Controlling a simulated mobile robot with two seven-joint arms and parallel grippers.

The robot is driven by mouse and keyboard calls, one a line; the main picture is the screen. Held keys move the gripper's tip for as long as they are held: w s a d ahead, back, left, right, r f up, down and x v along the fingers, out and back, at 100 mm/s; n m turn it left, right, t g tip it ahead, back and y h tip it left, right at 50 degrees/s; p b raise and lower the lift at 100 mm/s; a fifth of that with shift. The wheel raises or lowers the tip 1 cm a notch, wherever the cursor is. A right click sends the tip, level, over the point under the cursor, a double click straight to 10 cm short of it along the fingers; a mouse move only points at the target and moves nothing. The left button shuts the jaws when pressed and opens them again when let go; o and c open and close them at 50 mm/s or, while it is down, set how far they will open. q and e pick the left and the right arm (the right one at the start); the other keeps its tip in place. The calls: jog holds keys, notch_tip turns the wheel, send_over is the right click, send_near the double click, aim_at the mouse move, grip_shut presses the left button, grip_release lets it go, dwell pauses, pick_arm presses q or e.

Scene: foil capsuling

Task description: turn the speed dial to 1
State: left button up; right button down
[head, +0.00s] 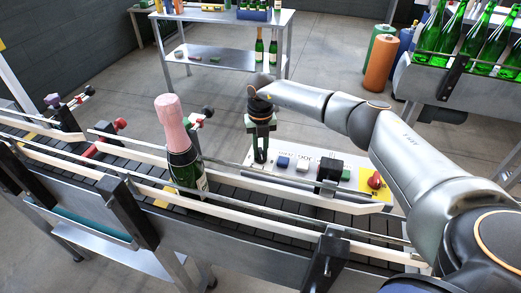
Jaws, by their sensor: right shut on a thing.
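A white control panel (318,157) sits behind the conveyor, right of the bottle. My right gripper (260,158) points down at the panel's left end and is shut on the speed dial there. The fingers hide the dial, and its setting cannot be read from here. My left gripper is not in view.
A bottle with a pink foil capsule (180,150) stands upright on the conveyor (250,212) between guide rails. On the panel are a blue button (283,162), a white button (302,165) and a red knob on a yellow plate (375,181). A black clamp (329,172) stands close by.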

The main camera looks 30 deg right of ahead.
aim_at(261, 152)
jog(key=shift+n, duration=0.4)
jog(key=c, duration=0.8)
grip_release()
notch_tip(261, 152, up, 13)
jog(key=b, duration=0.1)
jog(key=shift+f, duration=0.2)
jog(key=shift+f, duration=0.1)
